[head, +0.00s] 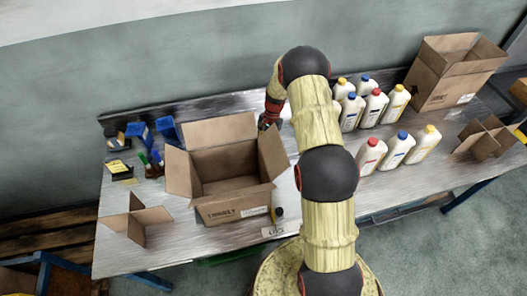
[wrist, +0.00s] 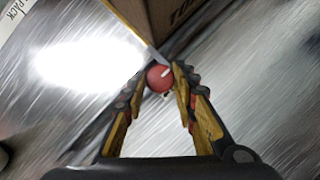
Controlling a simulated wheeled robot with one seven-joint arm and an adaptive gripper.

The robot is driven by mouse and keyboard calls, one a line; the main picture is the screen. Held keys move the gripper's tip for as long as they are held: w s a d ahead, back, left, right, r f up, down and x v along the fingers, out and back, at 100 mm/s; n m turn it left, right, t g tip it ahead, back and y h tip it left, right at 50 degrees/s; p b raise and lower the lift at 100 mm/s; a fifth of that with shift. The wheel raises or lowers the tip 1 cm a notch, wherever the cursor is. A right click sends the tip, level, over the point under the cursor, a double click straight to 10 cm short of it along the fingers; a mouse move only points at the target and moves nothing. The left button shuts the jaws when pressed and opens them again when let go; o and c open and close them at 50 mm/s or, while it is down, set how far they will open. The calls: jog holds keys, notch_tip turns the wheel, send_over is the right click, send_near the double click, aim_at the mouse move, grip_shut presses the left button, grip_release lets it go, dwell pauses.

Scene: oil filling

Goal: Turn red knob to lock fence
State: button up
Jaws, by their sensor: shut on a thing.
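The red knob (wrist: 159,78) shows in the wrist view as a round red piece with a small pale mark on its upper right. My gripper (wrist: 162,82) has its two yellow and black fingers on either side of the knob and is shut on it. In the head view my gripper (head: 268,122) is low at the back of the table, just right of the open box, and the knob is hidden there. A thin metal edge, perhaps the fence (wrist: 134,32), runs along the box and ends at the knob.
An open cardboard box (head: 225,209) stands just left of my gripper on the metal table (head: 160,244). Several white bottles (head: 369,156) stand to the right, with another open box (head: 446,92) behind. Cardboard dividers (head: 135,221) lie at the left. Bare table lies right of the knob.

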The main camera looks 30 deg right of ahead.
jog(key=shift+w+r+m, duration=0.1)
jog(key=shift+m, duration=0.2)
jog(key=o, duration=0.8)
jog(key=shift+o, duration=0.2)
jog(key=v, duration=1.2)
